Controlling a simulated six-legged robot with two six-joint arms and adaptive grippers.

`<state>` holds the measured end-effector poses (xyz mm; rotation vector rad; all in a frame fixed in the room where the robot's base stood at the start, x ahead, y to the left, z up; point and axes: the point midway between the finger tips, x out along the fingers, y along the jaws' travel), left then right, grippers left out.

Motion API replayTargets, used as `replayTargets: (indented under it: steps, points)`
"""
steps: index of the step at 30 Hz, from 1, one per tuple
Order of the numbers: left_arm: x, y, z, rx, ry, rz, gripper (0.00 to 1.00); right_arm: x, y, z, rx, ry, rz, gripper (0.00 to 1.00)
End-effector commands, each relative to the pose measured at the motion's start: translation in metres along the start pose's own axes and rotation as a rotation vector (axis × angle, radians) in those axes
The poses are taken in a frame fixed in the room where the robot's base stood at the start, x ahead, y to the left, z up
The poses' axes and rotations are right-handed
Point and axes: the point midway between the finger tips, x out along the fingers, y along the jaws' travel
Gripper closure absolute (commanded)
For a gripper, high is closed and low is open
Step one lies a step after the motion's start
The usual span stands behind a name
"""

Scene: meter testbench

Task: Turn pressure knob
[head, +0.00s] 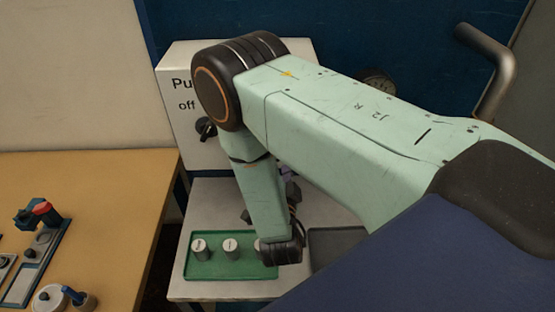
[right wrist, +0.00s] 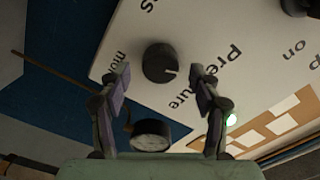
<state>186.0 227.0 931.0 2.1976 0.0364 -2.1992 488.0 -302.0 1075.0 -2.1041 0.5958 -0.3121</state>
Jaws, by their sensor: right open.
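The pressure knob (right wrist: 159,62) is a round black dial with a pale pointer mark on a white panel, beside the printed word "Pressure" in the right wrist view. My right gripper (right wrist: 160,70) is open, with one finger on each side of the knob in the picture. Gaps show between the knob and both fingers, and neither visibly touches it. In the head view my right arm covers most of the white panel (head: 180,75) and hides the pressure knob. My left gripper is not in view.
Another black knob (head: 206,128) sits by "off" on the panel. A gauge (head: 378,80) shows behind my arm. Below are a green tray (head: 208,268) with white-topped cylinders and a dark tray (head: 335,240). A wooden table (head: 100,190) with devices stands left.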

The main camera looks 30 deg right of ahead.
Motion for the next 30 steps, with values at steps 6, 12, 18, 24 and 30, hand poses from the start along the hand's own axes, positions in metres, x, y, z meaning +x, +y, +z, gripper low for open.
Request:
replayTargets:
  steps: [6, 12, 18, 24, 30]
  points:
    - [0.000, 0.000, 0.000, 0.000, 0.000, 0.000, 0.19, -0.036, 0.000, 0.001, -0.004, -0.006, -0.002, 0.37]
    - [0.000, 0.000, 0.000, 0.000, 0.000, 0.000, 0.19, -0.058, 0.000, 0.001, -0.003, -0.003, -0.001, 0.37]
    - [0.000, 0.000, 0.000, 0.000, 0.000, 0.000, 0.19, -0.065, 0.000, 0.000, -0.002, 0.000, -0.001, 0.37]
    - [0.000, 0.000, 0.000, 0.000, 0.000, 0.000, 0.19, -0.065, 0.000, 0.000, -0.001, 0.000, 0.000, 0.37]
    - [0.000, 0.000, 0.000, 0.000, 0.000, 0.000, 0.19, -0.059, 0.000, 0.000, 0.000, 0.001, 0.000, 0.37]
